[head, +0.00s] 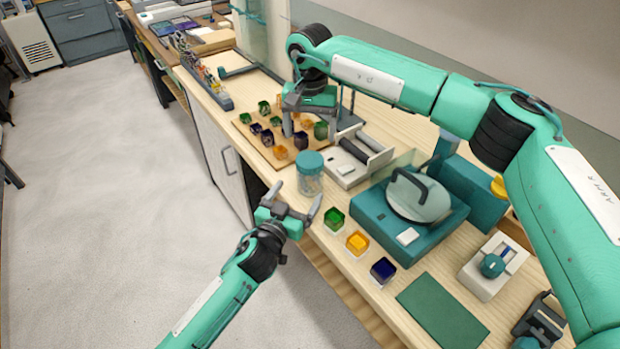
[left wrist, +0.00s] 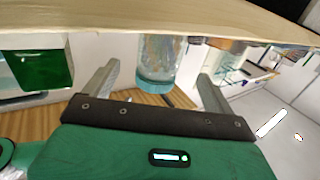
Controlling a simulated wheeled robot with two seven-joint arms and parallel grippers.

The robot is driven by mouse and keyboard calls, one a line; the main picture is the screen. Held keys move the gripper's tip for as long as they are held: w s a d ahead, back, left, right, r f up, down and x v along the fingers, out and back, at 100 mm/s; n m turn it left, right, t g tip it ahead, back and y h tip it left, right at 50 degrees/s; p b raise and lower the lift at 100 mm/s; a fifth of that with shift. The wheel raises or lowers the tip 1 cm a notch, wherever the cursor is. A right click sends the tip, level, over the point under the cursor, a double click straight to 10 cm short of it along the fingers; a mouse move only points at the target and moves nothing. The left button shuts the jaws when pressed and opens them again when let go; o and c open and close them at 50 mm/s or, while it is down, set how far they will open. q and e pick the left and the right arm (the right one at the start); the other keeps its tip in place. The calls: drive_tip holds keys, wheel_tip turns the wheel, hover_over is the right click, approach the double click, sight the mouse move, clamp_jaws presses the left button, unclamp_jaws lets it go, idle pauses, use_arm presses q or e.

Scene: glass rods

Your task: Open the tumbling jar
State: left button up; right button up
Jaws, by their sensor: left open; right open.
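The tumbling jar (head: 309,184) is a clear jar with a teal lid (head: 310,163). It stands upright near the front edge of the wooden bench, and its lid is on. My left gripper (head: 296,198) is open just in front of the jar, with its fingers pointing toward it. In the left wrist view, the jar (left wrist: 160,58) shows upside down between the open fingers (left wrist: 160,75), and contact cannot be told. My right gripper (head: 310,122) is open, pointing down near the board of coloured cubes behind the jar.
Green (head: 334,218), amber (head: 357,242) and dark blue (head: 383,270) cubes line the front edge right of the jar. A teal machine with a round lid (head: 419,196) and a grey-white roller unit (head: 358,156) stand behind. A board (head: 263,152) holds several cubes.

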sight(304, 183)
use_arm(q)
drive_tip(key=x, duration=0.7)
drive_tip(key=shift+w+d, duration=0.1)
drive_tip(key=shift+w, duration=0.2)
use_arm(e)
drive_tip(key=shift+s, duration=0.1)
